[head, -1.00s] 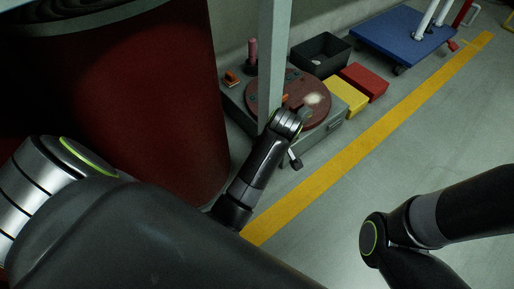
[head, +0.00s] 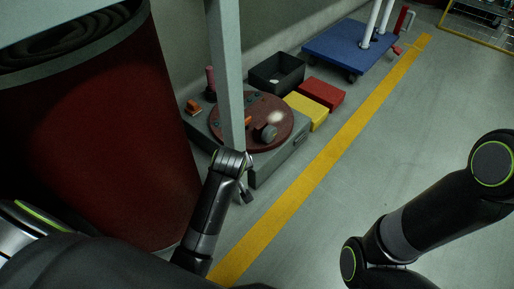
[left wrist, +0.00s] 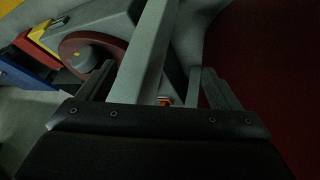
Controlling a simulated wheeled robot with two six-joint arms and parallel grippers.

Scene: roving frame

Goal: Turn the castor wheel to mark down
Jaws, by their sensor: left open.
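The castor wheel (head: 265,133) is a small grey wheel on a round red-brown disc (head: 270,108), which lies on a grey box-like base (head: 268,166). In the left wrist view the wheel (left wrist: 84,60) shows at upper left with a small yellow spot on it. My left gripper (head: 246,190) is in front of the base, apart from the wheel, partly hidden by its own wrist. In the left wrist view its fingers (left wrist: 160,86) are apart and empty, with the grey post showing between them. My right arm comes in from the right; its gripper is not seen.
A grey post (head: 227,80) stands in front of the disc. A large dark red drum (head: 90,130) fills the left. A black bin (head: 277,74), yellow box (head: 308,108), red box (head: 322,94) and blue trolley (head: 340,45) stand behind. Floor right of the yellow line (head: 335,148) is clear.

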